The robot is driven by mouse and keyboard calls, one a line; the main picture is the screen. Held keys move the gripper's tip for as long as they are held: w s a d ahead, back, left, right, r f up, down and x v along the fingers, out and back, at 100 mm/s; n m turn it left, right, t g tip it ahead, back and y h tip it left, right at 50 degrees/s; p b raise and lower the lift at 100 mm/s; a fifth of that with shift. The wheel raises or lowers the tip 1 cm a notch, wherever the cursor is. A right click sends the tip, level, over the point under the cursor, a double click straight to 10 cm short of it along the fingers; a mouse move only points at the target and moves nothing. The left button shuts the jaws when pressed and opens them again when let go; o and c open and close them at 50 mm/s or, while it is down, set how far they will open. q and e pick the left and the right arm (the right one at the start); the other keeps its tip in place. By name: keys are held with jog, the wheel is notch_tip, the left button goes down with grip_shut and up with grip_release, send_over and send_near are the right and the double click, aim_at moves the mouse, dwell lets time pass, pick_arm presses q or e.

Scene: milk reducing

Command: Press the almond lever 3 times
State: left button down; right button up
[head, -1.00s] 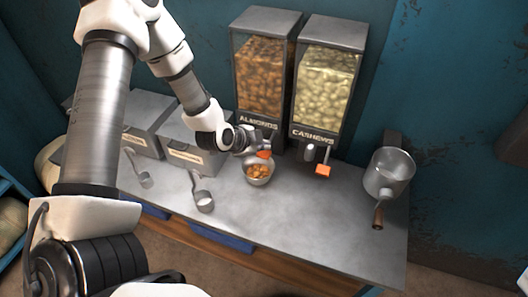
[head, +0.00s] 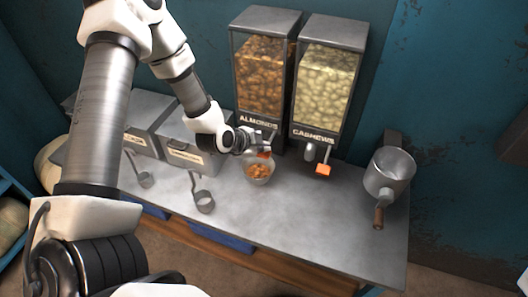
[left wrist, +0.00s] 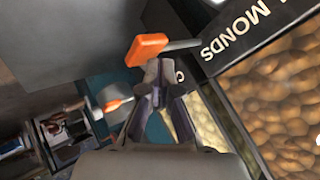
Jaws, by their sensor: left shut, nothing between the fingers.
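The almond dispenser (head: 262,78), labelled ALMONDS, stands on the counter against the wall. Its orange lever (left wrist: 147,48) shows clearly in the left wrist view and is mostly hidden by my gripper in the head view. My left gripper (head: 262,143) is at the front of the dispenser, right at the lever. In the left wrist view the gripper (left wrist: 160,78) is shut and empty, its tips close beside the lever; I cannot tell if they touch. A bowl (head: 258,178) with some almonds (head: 257,170) stands below the lever. My right gripper is not in view.
The cashew dispenser (head: 328,80) with its orange lever (head: 323,169) stands just to the right. A metal pot (head: 389,172) with a wooden handle is at the right end. Two scoops (head: 204,203) and grey boxes (head: 187,147) are at the left. The front right of the counter (head: 310,220) is clear.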

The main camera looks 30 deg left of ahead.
pick_arm(q)
jog(key=shift+f+b, duration=0.85)
jog(key=shift+f, duration=0.4)
dwell(1.1)
dwell(0.3)
jog(key=shift+r+p, duration=1.7)
jog(key=shift+p, duration=0.15)
notch_tip(320, 180, up, 5)
jog(key=p, duration=0.5)
jog(key=shift+r, duration=0.1)
